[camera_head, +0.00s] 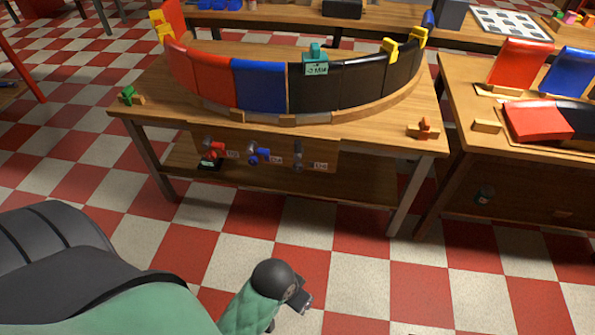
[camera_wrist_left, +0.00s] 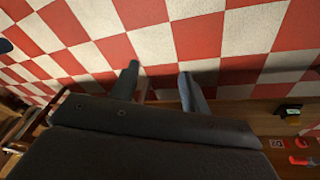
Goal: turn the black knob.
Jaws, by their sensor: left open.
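A panel (camera_head: 275,140) hangs under the front edge of the middle table. It carries a red knob (camera_head: 215,149), a blue knob (camera_head: 261,155) and a dark knob (camera_head: 298,155) at the right, which looks black or grey, each with a small label beside it. My left gripper (camera_head: 302,298) is low in front of the table, over the floor, well apart from the panel. In the left wrist view its two fingers (camera_wrist_left: 158,82) are spread, with only floor between them. A red knob (camera_wrist_left: 301,160) shows at that view's right edge. My right gripper is out of view.
A curved row of red, blue and black panels stands on the middle table (camera_head: 150,105). Small blocks sit at its front corners. Another table (camera_head: 450,90) stands close on the right. A black object (camera_head: 209,164) is below the red knob. Checkered floor in front is free.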

